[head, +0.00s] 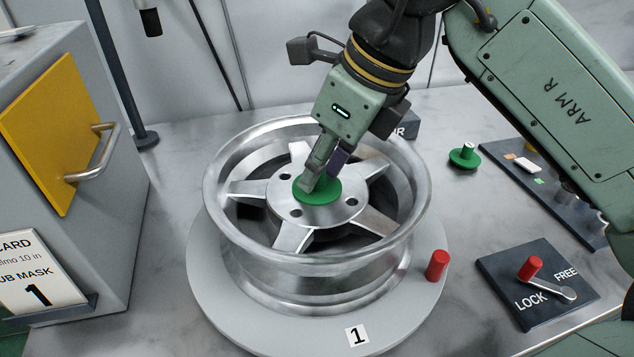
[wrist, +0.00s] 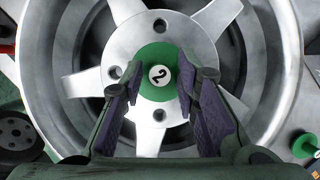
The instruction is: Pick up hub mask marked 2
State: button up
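The hub mask marked 2 (wrist: 158,76) is a green disc with a white numbered top at its middle. It lies on the centre of the silver wheel (head: 228,230), where its green rim also shows in the head view (head: 322,198). My gripper (head: 322,182) points down at the mask from above. In the wrist view my gripper (wrist: 159,82) is open, with one finger on each side of the numbered middle and green showing between. Whether the fingertips touch the disc I cannot tell. In the head view the fingers hide the mask's middle.
A second green mask (head: 465,157) sits on the bench at the right. A LOCK/FREE lever plate (head: 537,287) and a red peg (head: 437,265) are at the front right. A grey cabinet with a yellow door (head: 58,130) and a "HUB MASK 1" card (head: 38,275) stand at the left.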

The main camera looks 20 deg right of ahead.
grip_shut()
jog(key=shift+r, duration=0.1)
